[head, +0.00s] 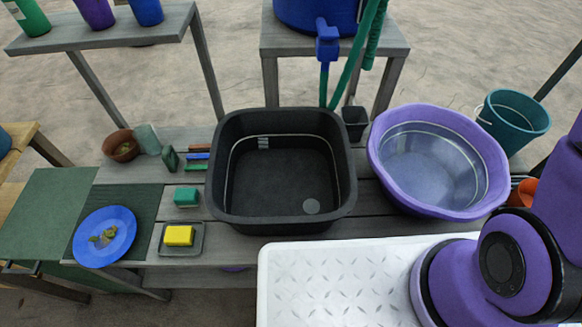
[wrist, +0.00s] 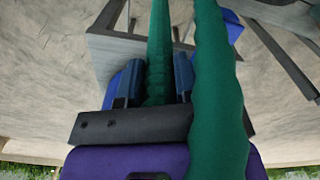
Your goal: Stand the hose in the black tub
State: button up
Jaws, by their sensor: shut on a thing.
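The green hose (head: 376,35) hangs at the top of the head view, in front of the grey stand, in a thick ribbed strand and a thinner one. In the wrist view my gripper (wrist: 157,82) is shut on one strand of the hose (wrist: 159,45). Another strand passes in front of the right finger side. My gripper is outside the head view.
A purple basin (head: 383,178) stands right of the tub, with a teal bucket (head: 519,115) behind it. A small dark pot (head: 355,120) is at the tub's back right corner. Sponges, a blue plate (head: 105,237) and a brown bowl (head: 121,146) are left.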

jog(key=s+a+f+g+y, duration=0.1)
jog(key=s+a+f, duration=0.2)
jog(key=f, duration=0.6)
jog(key=s+a+f+g+y, duration=0.1)
jog(key=s+a+f, duration=0.3)
jog(key=f, duration=0.6)
jog(key=s+a+f+g+y, duration=0.1)
jog(key=s+a+f+y, duration=0.2)
jog(key=s+f, duration=0.3)
jog(key=shift+a+f, duration=0.35)
jog(key=shift+f, duration=1.7)
jog(key=o, duration=1.7)
jog(key=shift+w, duration=0.1)
jog(key=v, duration=1)
jog(key=shift+a+r, duration=0.2)
jog(key=shift+r, duration=0.4)
